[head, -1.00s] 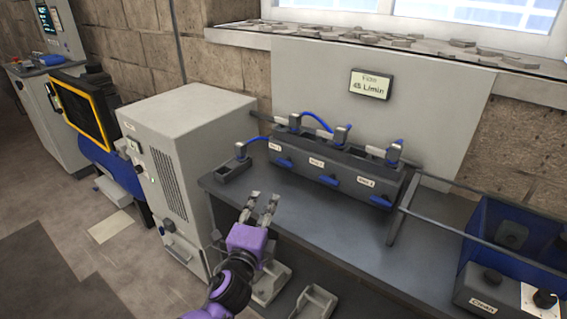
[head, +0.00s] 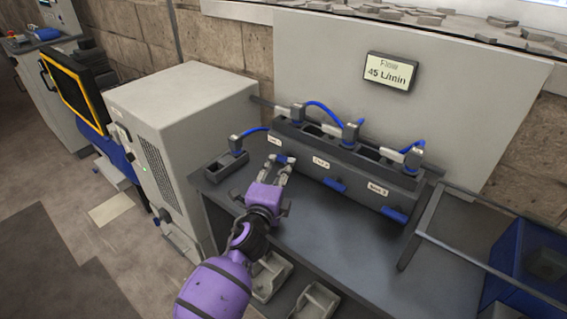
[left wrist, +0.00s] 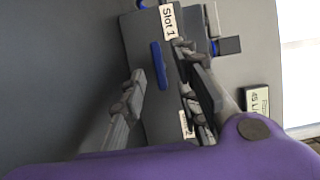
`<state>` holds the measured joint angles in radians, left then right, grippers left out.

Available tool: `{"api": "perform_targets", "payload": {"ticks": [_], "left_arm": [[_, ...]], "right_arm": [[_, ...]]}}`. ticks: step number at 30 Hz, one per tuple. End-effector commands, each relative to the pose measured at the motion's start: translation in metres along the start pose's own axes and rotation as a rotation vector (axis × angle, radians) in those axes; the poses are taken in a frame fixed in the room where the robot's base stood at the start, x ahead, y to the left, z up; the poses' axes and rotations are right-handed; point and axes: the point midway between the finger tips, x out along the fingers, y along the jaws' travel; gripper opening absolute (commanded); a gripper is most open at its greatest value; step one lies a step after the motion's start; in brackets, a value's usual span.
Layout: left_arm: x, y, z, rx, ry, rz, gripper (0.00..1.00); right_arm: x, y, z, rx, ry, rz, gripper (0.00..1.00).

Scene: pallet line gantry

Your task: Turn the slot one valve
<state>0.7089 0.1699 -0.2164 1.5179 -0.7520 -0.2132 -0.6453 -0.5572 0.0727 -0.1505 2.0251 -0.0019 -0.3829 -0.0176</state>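The slot one valve is a blue lever handle (head: 284,158) on the front of a dark grey manifold block (head: 338,177). In the left wrist view the slim blue handle (left wrist: 159,66) lies beside the "Slot 1" label (left wrist: 168,22). My left gripper (head: 280,165), on its purple arm, is at the slot one handle. Its fingers (left wrist: 160,62) are apart, one on each side of the handle, with gaps visible in the wrist view. I cannot tell how far the fingertips are from the block's face. My right gripper is not in view.
Two more blue handles (head: 335,184) (head: 394,214) sit to the right on the block. Blue hoses (head: 322,111) run above it. A flow display (head: 390,72) reads 45 L/min. A small grey tray (head: 226,166) stands left of the block. The bench top (head: 330,235) in front is clear.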

Motion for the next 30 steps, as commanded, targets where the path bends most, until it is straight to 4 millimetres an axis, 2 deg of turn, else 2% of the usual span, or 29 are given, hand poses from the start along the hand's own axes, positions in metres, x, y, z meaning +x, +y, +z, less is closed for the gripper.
{"api": "perform_targets", "payload": {"ticks": [1, 6, 16, 17, 23, 30], "left_arm": [[0.009, 0.0, -0.001, 0.0, 0.001, 0.0, 0.29], [0.027, 0.001, 0.0, -0.001, 0.0, 0.001, 0.29], [0.032, 0.0, 0.0, -0.001, 0.0, 0.0, 0.29], [0.032, 0.0, 0.0, -0.001, 0.0, 0.0, 0.28], [0.032, 0.0, 0.0, 0.0, 0.0, 0.0, 0.01], [0.032, 0.0, 0.0, -0.002, 0.0, 0.001, 0.0]], "right_arm": [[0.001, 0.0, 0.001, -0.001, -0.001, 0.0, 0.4], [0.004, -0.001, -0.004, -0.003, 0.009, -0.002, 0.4], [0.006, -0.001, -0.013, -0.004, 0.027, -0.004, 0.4], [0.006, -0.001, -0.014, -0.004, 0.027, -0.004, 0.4], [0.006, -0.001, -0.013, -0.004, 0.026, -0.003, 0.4], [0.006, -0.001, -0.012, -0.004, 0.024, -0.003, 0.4]]}}
